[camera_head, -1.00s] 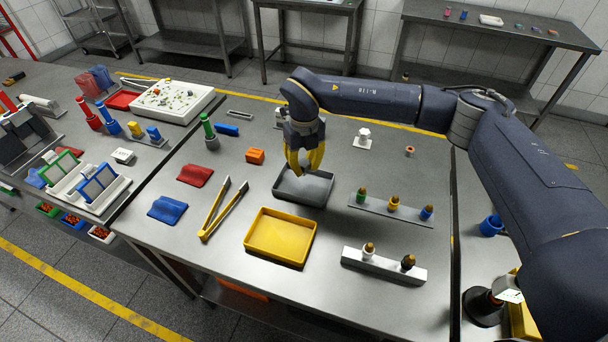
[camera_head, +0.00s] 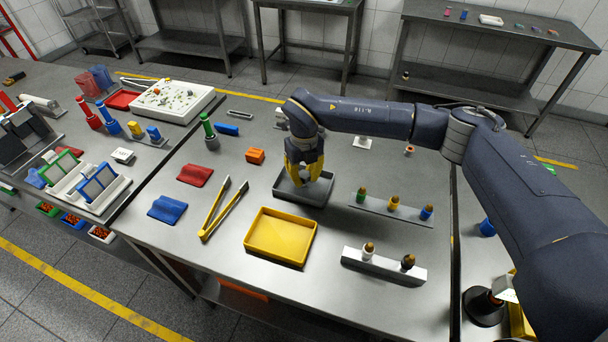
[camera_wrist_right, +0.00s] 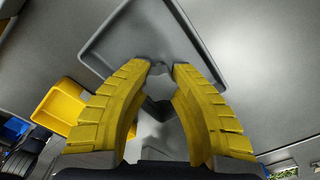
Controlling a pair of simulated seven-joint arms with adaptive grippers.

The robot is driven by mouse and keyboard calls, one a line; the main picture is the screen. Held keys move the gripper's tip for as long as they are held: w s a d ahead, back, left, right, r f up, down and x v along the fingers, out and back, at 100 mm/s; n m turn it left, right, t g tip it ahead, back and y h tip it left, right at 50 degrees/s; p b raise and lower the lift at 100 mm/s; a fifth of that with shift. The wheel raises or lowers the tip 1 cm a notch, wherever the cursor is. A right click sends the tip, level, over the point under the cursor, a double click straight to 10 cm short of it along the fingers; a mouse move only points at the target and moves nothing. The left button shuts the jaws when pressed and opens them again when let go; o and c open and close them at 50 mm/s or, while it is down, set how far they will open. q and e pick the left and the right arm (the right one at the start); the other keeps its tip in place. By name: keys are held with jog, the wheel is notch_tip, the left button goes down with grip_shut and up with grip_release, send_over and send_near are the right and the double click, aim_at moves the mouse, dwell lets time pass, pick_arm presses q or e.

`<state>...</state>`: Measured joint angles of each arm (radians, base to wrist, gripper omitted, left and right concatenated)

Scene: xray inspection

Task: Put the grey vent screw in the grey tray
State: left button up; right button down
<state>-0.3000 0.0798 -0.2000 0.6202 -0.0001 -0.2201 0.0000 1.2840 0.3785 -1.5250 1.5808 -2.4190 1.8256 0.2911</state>
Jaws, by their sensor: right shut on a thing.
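The grey tray (camera_head: 318,203) lies on the middle of the steel table, behind the yellow tray. My right gripper (camera_head: 304,178) points down over the grey tray, with its yellow fingertips low and close to it. In the right wrist view the fingers (camera_wrist_right: 160,68) close on a small grey piece, the grey vent screw (camera_wrist_right: 158,70), which is mostly hidden by the fingertips. The grey tray (camera_wrist_right: 125,45) fills the space behind the fingertips there. I cannot tell whether the screw touches the tray floor. My left gripper is not in view.
A yellow tray (camera_head: 281,237) lies in front of the grey tray. Yellow tongs (camera_head: 222,212) lie to the left. A rack with coloured pieces (camera_head: 392,210) stands to the right, and a white holder (camera_head: 384,266) nearer. An orange block (camera_head: 255,156) sits behind left.

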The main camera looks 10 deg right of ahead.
aim_at(304, 174)
jog(key=c, duration=1.3)
grip_release()
jog(key=shift+o, duration=0.2)
notch_tip(304, 174, up, 13)
jog(key=shift+f, duration=0.15)
